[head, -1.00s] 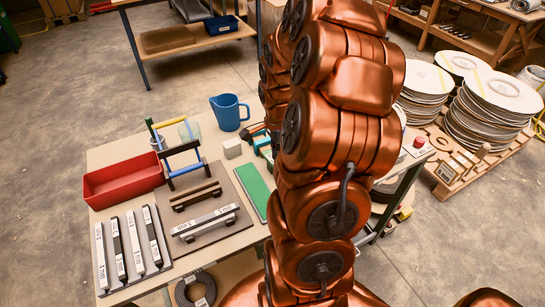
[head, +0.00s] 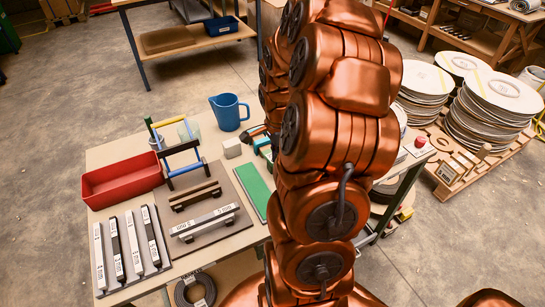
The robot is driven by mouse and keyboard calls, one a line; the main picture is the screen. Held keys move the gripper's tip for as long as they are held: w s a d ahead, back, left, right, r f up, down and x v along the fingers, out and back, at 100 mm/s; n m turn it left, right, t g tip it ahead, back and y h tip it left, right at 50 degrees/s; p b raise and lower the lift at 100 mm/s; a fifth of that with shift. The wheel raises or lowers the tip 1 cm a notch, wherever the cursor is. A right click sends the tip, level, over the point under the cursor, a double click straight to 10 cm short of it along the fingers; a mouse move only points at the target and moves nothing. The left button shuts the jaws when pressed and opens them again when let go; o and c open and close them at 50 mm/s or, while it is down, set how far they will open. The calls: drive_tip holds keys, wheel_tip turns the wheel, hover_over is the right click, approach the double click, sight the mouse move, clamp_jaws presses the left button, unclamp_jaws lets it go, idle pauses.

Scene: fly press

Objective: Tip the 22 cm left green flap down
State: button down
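A long flat green strip (head: 254,188) lies along the right side of the grey-brown board (head: 213,237) on the table. It looks flat, and I cannot tell if it is hinged or if it is the left green flap. My copper-coloured arm stands just right of it and hides the table beyond. Any second green flap is hidden or out of view. My gripper is not visible; the arm's end is hidden behind its own links or outside the picture.
On the table are a blue-and-black frame (head: 182,166), a red bin (head: 122,184), a blue jug (head: 229,111), a grey block (head: 232,148) and labelled bars (head: 133,243). A small teal item (head: 262,143) sits partly behind my arm. Stacked round plates (head: 490,112) stand right.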

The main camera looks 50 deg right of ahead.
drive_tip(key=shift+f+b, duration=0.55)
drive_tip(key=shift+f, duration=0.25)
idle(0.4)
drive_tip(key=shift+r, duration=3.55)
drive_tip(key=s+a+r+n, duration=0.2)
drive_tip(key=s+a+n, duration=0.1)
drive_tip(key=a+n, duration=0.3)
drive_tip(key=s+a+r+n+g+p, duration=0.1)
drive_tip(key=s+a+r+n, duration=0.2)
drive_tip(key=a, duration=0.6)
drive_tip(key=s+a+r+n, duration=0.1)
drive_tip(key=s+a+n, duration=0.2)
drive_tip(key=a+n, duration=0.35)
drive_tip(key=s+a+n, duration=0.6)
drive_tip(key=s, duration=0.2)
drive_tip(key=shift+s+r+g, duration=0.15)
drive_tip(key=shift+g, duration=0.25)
